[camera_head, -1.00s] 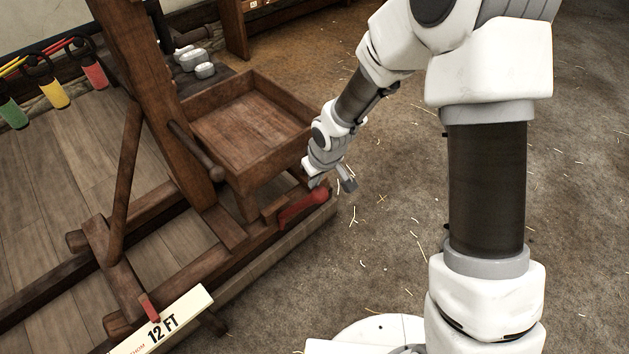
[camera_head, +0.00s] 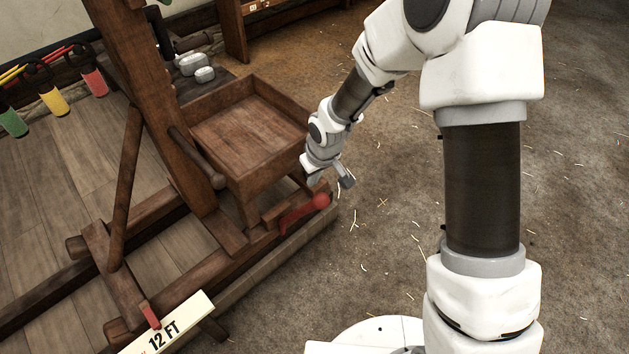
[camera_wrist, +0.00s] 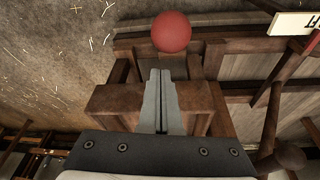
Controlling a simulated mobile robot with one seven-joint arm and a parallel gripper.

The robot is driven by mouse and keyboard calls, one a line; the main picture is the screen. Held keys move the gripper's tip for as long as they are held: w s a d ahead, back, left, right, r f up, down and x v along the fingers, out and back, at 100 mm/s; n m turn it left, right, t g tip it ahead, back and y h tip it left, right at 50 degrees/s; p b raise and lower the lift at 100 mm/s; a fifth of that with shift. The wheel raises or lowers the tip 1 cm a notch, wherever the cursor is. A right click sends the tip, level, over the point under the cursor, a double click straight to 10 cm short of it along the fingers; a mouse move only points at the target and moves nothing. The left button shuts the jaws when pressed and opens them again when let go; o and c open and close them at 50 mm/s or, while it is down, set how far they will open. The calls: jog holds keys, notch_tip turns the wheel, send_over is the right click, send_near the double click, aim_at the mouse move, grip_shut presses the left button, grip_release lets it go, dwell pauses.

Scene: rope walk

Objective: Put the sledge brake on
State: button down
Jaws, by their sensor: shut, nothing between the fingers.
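The brake is a red lever with a round red knob (camera_head: 321,201), low at the near right end of the wooden sledge (camera_head: 232,240). The lever slants up to the right from the sledge's side rail. In the wrist view the red knob (camera_wrist: 171,32) appears just beyond my fingertips, and its lever is hidden behind it. My gripper (camera_head: 314,181) is above the knob, beside the sledge's box, and looks apart from it. In the wrist view my gripper (camera_wrist: 160,75) has its two fingers together with nothing between them.
An empty wooden box (camera_head: 245,130) on the sledge stands close to the left of my gripper. A "12 FT" sign (camera_head: 180,325) is at the front. Coloured tags (camera_head: 52,100) hang at the left.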

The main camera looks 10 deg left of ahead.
jog(key=p+v, duration=0.1)
jog(key=v, duration=0.1)
jog(key=p+v, duration=0.1)
jog(key=v, duration=0.2)
jog(key=s+d+p+v, duration=0.1)
jog(key=v, duration=0.2)
jog(key=shift+s+d+p, duration=0.1)
jog(key=shift+p, duration=0.2)
jog(key=shift+s+d+r, duration=0.25)
jog(key=shift+s+r, duration=0.1)
jog(key=shift+r, duration=0.15)
jog(key=s+d+r+m+t+h, duration=0.1)
jog(key=s+d+r+m, duration=0.1)
jog(key=d+r, duration=0.45)
jog(key=s+d+r+m+t+h, duration=0.1)
jog(key=s+d+r+m, duration=0.2)
jog(key=r, duration=0.6)
jog(key=s+d+r+m+t, duration=0.1)
jog(key=s+d+r, duration=0.25)
jog(key=s, duration=0.25)
jog(key=s+d+r+m, duration=0.2)
jog(key=s+d+r, duration=0.1)
jog(key=s+r, duration=0.3)
notch_tip(320, 180, up, 18)
jog(key=p, duration=1.9)
jog(key=shift+s+d+r, duration=0.15)
jog(key=shift+s+d, duration=0.1)
jog(key=shift+s, duration=0.1)
